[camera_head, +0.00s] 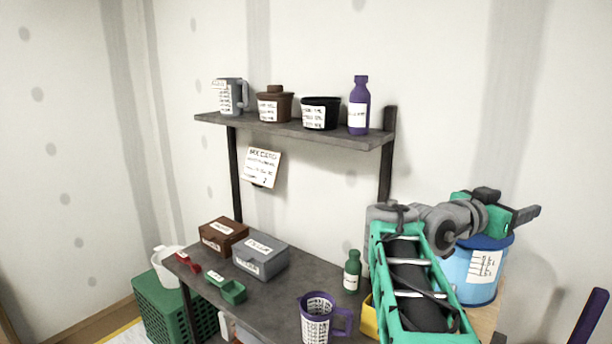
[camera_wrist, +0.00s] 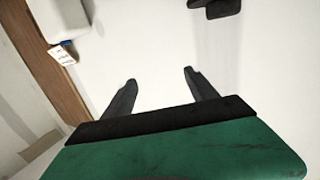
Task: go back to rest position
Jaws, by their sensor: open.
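My gripper (camera_wrist: 160,78) is open in the wrist view, its two dark fingers apart with nothing between them. Pale, blank surface shows beyond the fingers. In the head view my green and grey arm rises at the right, and the gripper end (camera_head: 524,215) points right, above a blue bucket (camera_head: 470,270) with a white label. Part of the bucket is hidden behind my arm.
A dark workbench (camera_head: 275,300) holds a brown box (camera_head: 223,236), a grey box (camera_head: 261,256), a green scoop (camera_head: 232,291), a green bottle (camera_head: 352,272) and a purple jug (camera_head: 318,320). A shelf (camera_head: 300,130) above carries several containers. A green crate (camera_head: 165,310) stands left.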

